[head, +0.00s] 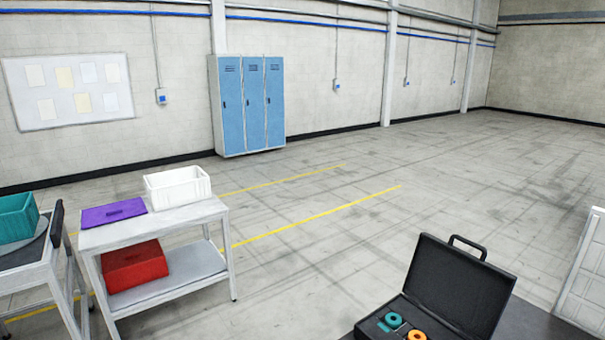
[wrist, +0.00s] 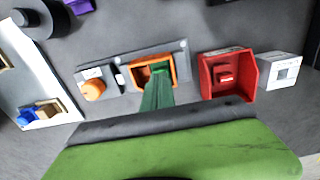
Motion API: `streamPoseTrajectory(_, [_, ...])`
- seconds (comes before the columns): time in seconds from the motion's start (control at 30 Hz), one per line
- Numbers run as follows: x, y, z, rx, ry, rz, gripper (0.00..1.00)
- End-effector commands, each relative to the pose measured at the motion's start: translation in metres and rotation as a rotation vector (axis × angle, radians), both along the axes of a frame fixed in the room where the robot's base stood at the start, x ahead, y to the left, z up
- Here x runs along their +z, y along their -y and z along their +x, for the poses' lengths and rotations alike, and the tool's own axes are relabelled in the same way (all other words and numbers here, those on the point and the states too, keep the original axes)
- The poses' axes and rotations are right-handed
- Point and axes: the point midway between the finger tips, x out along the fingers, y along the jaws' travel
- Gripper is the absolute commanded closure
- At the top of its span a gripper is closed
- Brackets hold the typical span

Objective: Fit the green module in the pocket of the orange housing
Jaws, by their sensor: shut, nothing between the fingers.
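The orange housing (wrist: 136,77) is in the upper middle of the wrist view, on a grey plate (wrist: 183,48). A bright green piece, which looks like the green module (wrist: 160,69), shows inside the housing's right part. My gripper (wrist: 156,84) is shut, its dark green fingers together and empty. The fingertips overlap the housing's near side in the picture and hide part of it and of the module. I cannot tell whether they touch, or how deep the module sits. Neither housing, module nor gripper can be made out in the head view.
Right of the housing stand a red open box (wrist: 207,80) with a red block inside and a white block (wrist: 279,70). An orange round part (wrist: 93,89) is left. The head view shows a black case (head: 455,283), a white trolley (head: 153,227) and open floor between.

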Motion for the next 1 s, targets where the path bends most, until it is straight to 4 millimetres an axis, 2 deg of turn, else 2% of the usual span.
streamPoseTrajectory(0.5, [-0.017, 0.000, 0.000, 0.000, 0.000, 0.000, 1.00])
streamPoseTrajectory(0.77, [-0.014, 0.000, 0.000, 0.000, 0.000, 0.000, 1.00])
streamPoseTrajectory(1.0, [0.007, 0.000, 0.000, 0.000, 0.000, 0.000, 1.00])
